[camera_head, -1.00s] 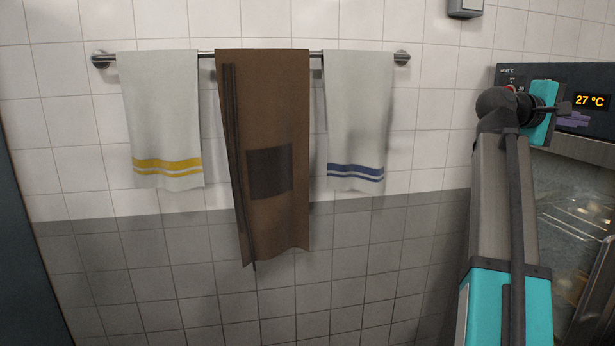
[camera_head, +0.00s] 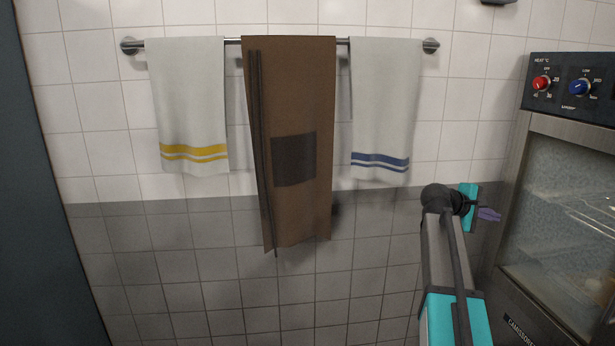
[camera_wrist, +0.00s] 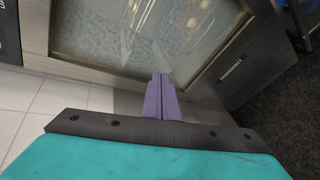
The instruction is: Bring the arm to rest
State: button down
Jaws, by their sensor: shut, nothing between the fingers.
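My gripper (camera_head: 489,215) shows at the right in the head view, its purple fingers pointing right, just left of the oven. My arm rises from the bottom right, bent at a dark joint below the right-hand towel. In the wrist view my gripper (camera_wrist: 162,96) has its two purple fingers pressed together with nothing between them. The oven's glass door lies beyond the fingertips there. I cannot tell the exact gap between them.
The oven (camera_head: 570,180) with red and blue knobs stands at the right. A wall rail (camera_head: 232,41) holds a brown apron (camera_head: 292,110), a yellow-striped towel (camera_head: 188,100) and a blue-striped towel (camera_head: 384,100). A dark panel (camera_head: 40,220) is at the left. Tiled wall below the cloths is bare.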

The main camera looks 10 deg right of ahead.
jog(key=w+a+f+n+y, duration=0.1)
jog(key=a+f, duration=0.2)
jog(key=f, duration=0.4)
jog(key=w+a+f+y, duration=0.1)
jog(key=a+f, duration=0.2)
jog(key=f, duration=0.4)
jog(key=s+a+f+n+g+y, duration=0.1)
jog(key=s+a+f, duration=0.2)
jog(key=a+f, duration=0.55)
jog(key=s+a+f+y, duration=0.2)
jog(key=s+a+f, duration=0.15)
jog(key=f, duration=1.05)
jog(key=s+a+f+n+g+y, duration=0.1)
jog(key=s+a+f, duration=0.1)
jog(key=a+f, duration=0.75)
jog(key=s+a+f+m+g+y, duration=0.15)
jog(key=s+a+f, duration=0.35)
jog(key=s+f, duration=0.5)
jog(key=s+a+f+g+y, duration=0.2)
jog(key=s+a+f, duration=0.4)
jog(key=s+f, duration=0.35)
jog(key=s+a+f+m+g+y, duration=0.1)
jog(key=s+a+m+y, duration=0.1)
jog(key=s, duration=0.5)
jog(key=s+a+f+m+g+y, duration=0.1)
jog(key=s+a+m, duration=0.4)
jog(key=s+a, duration=0.2)
jog(key=shift+s+a+f+g+y, duration=0.3)
jog(key=shift+s+g+y, duration=0.05)
jog(key=shift+s, duration=0.2)
